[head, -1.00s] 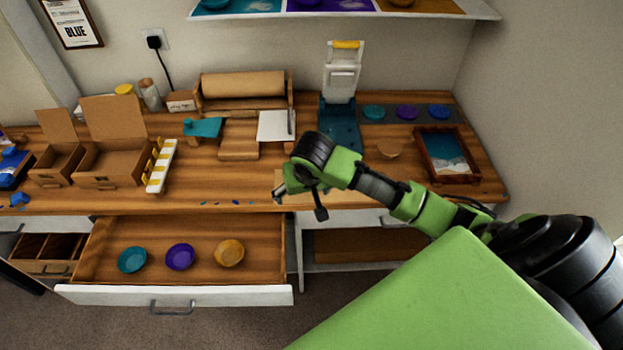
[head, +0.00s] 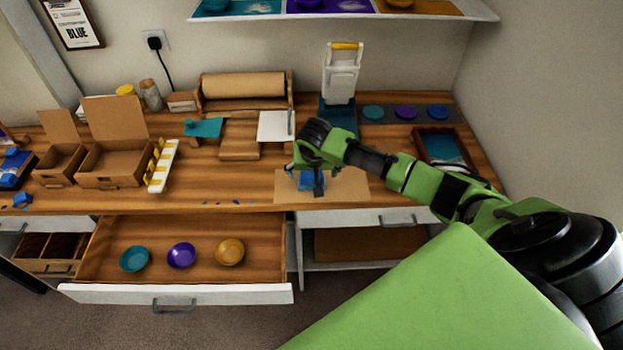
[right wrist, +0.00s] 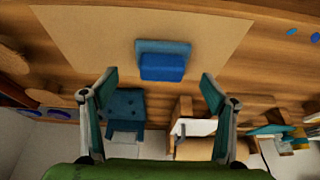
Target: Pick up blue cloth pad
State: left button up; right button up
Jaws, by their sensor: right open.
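The blue cloth pad (right wrist: 162,62) lies on a flat brown sheet in the right wrist view, centred ahead of the fingertips. It looks like a darker blue block on a lighter blue base. In the head view the pad (head: 305,182) shows partly under my right gripper (head: 313,172), which hides some of it. The right gripper (right wrist: 160,84) is open and empty, with its two fingers spread wider than the pad. Whether the fingertips touch the sheet cannot be told. My left gripper is not in view.
The brown sheet (head: 352,187) lies at the bench's front edge. An open drawer (head: 110,290) with three bowls juts out at the left. A blue and white press (head: 339,100) stands behind the gripper. A framed tray (head: 430,137) is partly behind my right arm.

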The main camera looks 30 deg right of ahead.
aim_at(312, 175)
jog(key=shift+p+x, duration=0.35)
jog(key=shift+x, duration=1.9)
jog(key=shift+a, duration=0.1)
jog(key=c, duration=1.3)
jog(key=shift+r, duration=0.1)
